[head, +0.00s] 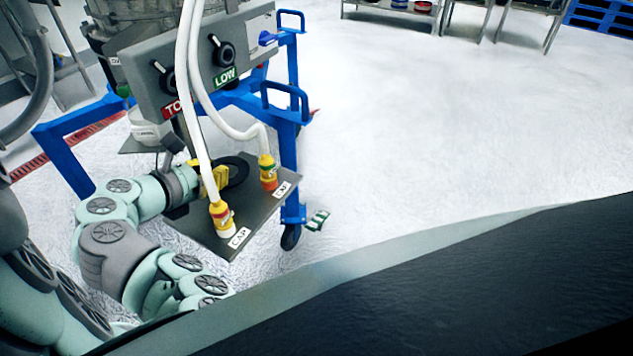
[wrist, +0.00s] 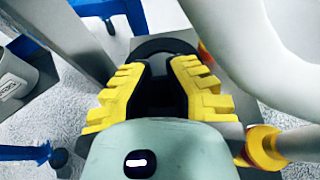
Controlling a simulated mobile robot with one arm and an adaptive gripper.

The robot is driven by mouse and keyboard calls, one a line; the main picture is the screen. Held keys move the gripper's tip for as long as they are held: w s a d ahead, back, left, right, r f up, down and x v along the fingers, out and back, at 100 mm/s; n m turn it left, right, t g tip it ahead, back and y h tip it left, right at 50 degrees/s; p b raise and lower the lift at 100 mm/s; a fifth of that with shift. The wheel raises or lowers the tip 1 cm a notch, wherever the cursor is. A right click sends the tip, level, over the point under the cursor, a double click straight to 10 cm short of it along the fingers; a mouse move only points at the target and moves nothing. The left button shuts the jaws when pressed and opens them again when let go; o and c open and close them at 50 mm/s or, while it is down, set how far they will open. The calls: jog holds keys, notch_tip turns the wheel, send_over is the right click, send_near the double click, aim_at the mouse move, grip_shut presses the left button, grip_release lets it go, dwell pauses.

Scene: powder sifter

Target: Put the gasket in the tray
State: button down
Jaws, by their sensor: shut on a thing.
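The gasket looks like a black ring (head: 236,171), seen just past my gripper in the head view; it also shows as a dark arc in the wrist view (wrist: 165,45). My gripper (head: 219,178) has yellow fingers and is shut on the gasket's near edge. The fingers also show in the wrist view (wrist: 158,72). The gasket is over a flat grey metal tray (head: 262,212) with two CAP labels. I cannot tell whether the gasket touches the tray. Part of the ring is hidden behind the fingers.
Two white hoses end in yellow-and-red (head: 221,216) and yellow-and-green (head: 267,172) fittings standing on the tray, close to my gripper. A grey control panel (head: 196,82) with knobs is above. A blue wheeled frame (head: 289,150) stands behind. The floor at right is clear.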

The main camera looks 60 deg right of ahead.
aim_at(225, 191)
jog(key=shift+d, duration=0.8)
jog(key=shift+a+f+b, duration=0.1)
jog(key=shift+f+b, duration=0.65)
jog(key=shift+f, duration=1.05)
jog(key=shift+f, duration=0.1)
jog(key=c, duration=1.1)
grip_release()
jog(key=shift+c, duration=0.2)
